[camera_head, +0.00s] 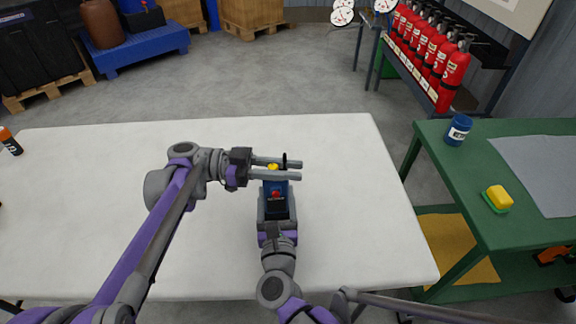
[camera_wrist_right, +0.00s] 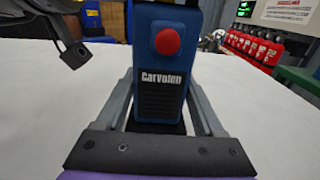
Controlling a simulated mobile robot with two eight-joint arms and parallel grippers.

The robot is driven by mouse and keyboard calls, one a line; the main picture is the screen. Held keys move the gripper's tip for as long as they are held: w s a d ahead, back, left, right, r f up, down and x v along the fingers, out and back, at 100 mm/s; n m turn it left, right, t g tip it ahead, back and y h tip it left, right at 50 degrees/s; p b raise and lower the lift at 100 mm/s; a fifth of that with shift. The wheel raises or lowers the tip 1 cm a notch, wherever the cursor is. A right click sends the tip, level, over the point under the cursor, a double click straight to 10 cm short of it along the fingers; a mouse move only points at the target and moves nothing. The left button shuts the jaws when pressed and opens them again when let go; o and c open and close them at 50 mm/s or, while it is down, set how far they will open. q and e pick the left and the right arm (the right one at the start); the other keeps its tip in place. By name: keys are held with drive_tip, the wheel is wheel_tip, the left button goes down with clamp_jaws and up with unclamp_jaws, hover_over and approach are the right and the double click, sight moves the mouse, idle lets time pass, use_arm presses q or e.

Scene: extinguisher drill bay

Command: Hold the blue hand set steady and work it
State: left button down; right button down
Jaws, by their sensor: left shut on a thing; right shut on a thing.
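The blue hand set (camera_head: 276,189) is upright above the white table (camera_head: 330,140), with a red button on its face and a yellow part at its top. In the right wrist view the hand set (camera_wrist_right: 160,80) shows its red button (camera_wrist_right: 168,40) and a "Carvoten" label over a dark grille. My right gripper (camera_head: 276,205) is shut on its lower body, one finger on each side. My left gripper (camera_head: 290,170) is shut at the top of the hand set, by the yellow part (camera_head: 272,167); what exactly its fingers grip is partly hidden.
A green bench (camera_head: 480,215) at the right holds a blue jar (camera_head: 459,130) and a yellow-green sponge (camera_head: 497,198). Red extinguishers (camera_head: 438,65) stand on a rack behind. An orange-black bottle (camera_head: 10,141) is at the table's left edge. Most of the white table is clear.

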use_arm(q)
drive_tip(key=shift+s+m+g+y, duration=0.25)
drive_tip(key=shift+m+g, duration=0.45)
drive_tip(key=shift+g, duration=0.35)
drive_tip(key=shift+s+m+g+y, duration=0.15)
drive_tip(key=shift+m+g+y, duration=0.2)
drive_tip(key=shift+m+g, duration=0.55)
drive_tip(key=shift+a+g, duration=0.1)
drive_tip(key=shift+g, duration=0.25)
drive_tip(key=c, duration=0.7)
unclamp_jaws()
wheel_tip(320, 180, up, 10)
